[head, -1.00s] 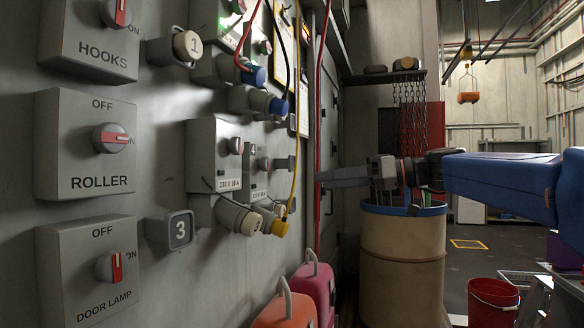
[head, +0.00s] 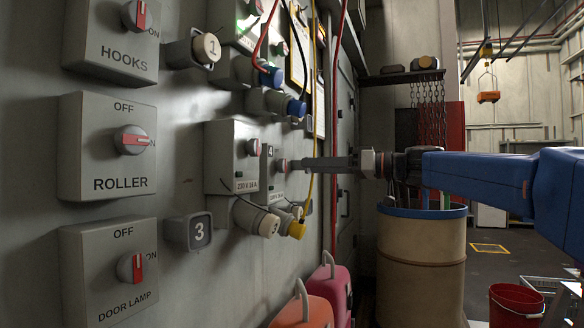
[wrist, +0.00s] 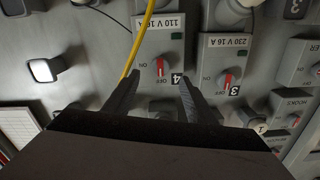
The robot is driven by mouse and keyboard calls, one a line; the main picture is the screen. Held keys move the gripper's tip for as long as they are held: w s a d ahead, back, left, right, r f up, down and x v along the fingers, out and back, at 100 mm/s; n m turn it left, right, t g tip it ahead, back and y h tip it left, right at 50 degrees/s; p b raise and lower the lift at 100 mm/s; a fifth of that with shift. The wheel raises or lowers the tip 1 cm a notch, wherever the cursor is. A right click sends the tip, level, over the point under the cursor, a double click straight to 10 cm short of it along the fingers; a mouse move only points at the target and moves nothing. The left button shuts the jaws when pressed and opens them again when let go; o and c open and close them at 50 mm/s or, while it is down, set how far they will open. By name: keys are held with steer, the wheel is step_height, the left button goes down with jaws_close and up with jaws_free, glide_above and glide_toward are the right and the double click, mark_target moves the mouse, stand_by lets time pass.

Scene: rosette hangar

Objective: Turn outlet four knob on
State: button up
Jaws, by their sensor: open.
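Outlet four is a grey box (wrist: 170,42) labelled 110 V 16 A and 4, upside down in the wrist view. Its round knob (wrist: 160,68) has a red bar that stands upright in that view, in line with the OFF mark; ON is to its left. My gripper (wrist: 160,82) is open and empty, its two dark fingers on either side of the knob in the picture. Whether they touch it cannot be told. In the head view my gripper (head: 290,164) points left at the outlet four box (head: 267,180), its tips close to the knob.
The outlet three box (wrist: 225,58), with a similar knob, is beside outlet four. A yellow cable (wrist: 140,40) runs past its other side. ROLLER (head: 108,148) and DOOR LAMP (head: 108,272) switches are nearer on the wall. A drum (head: 420,265) stands below my arm.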

mark_target(286, 166)
steer(key=x, duration=0.7)
steer(key=shift+a, duration=0.25)
steer(key=shift+c, duration=0.6)
steer(key=c, duration=0.9)
